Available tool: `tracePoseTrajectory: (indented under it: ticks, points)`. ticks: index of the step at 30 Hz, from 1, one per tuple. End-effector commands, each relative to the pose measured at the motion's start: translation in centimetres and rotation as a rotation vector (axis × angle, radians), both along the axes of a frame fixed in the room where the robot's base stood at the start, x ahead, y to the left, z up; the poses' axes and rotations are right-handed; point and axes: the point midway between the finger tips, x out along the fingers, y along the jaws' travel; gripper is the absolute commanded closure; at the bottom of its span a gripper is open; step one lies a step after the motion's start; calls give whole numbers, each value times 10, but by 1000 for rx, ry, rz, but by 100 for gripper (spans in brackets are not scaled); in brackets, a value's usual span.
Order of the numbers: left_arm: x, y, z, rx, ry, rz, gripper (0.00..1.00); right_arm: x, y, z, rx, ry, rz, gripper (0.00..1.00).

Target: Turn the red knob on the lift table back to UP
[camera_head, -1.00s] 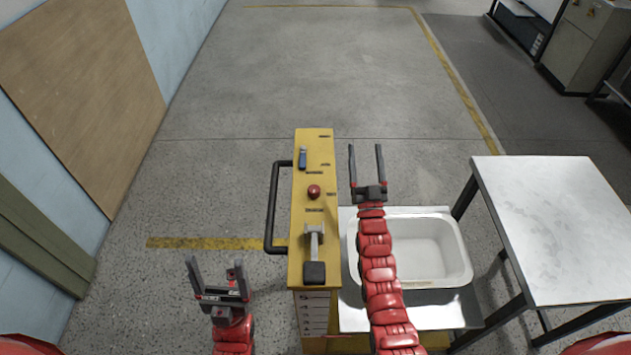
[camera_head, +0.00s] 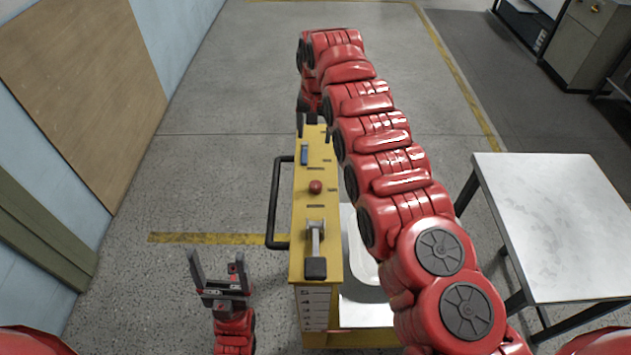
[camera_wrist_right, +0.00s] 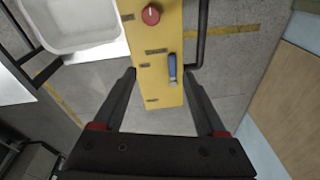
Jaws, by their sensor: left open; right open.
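The red knob (camera_head: 315,187) sits midway along the top panel of the yellow lift table console (camera_head: 303,220). It also shows in the right wrist view (camera_wrist_right: 151,15), with a pale mark on it. The labels are too small to read. My right gripper (camera_head: 313,124) is open at the console's far end, beyond the knob, partly hidden by its own arm. In the right wrist view its fingers (camera_wrist_right: 160,72) spread to either side of the console, with a blue switch (camera_wrist_right: 172,68) between the tips in the picture. My left gripper (camera_head: 220,280) is open and empty, left of the console.
A grey lever (camera_head: 316,240) stands on the near part of the console. A black handle (camera_head: 274,205) runs along its left side. A white tub (camera_wrist_right: 70,25) is beside the console, mostly hidden by my right arm. A white-topped table (camera_head: 550,220) stands right.

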Motion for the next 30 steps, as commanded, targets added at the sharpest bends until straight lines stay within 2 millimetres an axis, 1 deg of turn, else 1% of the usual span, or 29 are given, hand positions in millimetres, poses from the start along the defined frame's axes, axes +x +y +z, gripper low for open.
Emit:
tracePoseTrajectory:
  ticks: [1,3,6,8,11,19,20,24,26,27,30]
  points:
    - [0,0,0,0,0,0,19,-14,0,13,-12,48,-3,26]
    - [0,0,0,0,0,0,19,-31,-2,23,-27,105,-8,26]
    - [0,0,-3,0,0,0,19,-42,-3,28,-38,142,-12,26]
    - [0,0,-7,0,0,0,19,-44,-3,25,-40,149,-13,26]
    - [0,0,-20,0,0,0,19,-44,-3,11,-40,150,-13,26]
    - [0,0,-72,0,0,0,19,-43,-3,-43,-40,148,-12,26]
    - [0,0,-64,0,1,0,19,-41,-6,-40,-42,145,-16,26]
    - [0,0,-66,0,0,0,19,-42,-5,-62,-38,147,-12,26]
    - [0,0,-56,0,0,0,19,-43,-2,-67,-38,148,-10,26]
    - [0,0,-53,0,-1,0,19,-43,-3,-75,-39,151,-11,26]
    - [0,0,-46,0,0,0,19,-43,-3,-92,-40,151,-12,26]
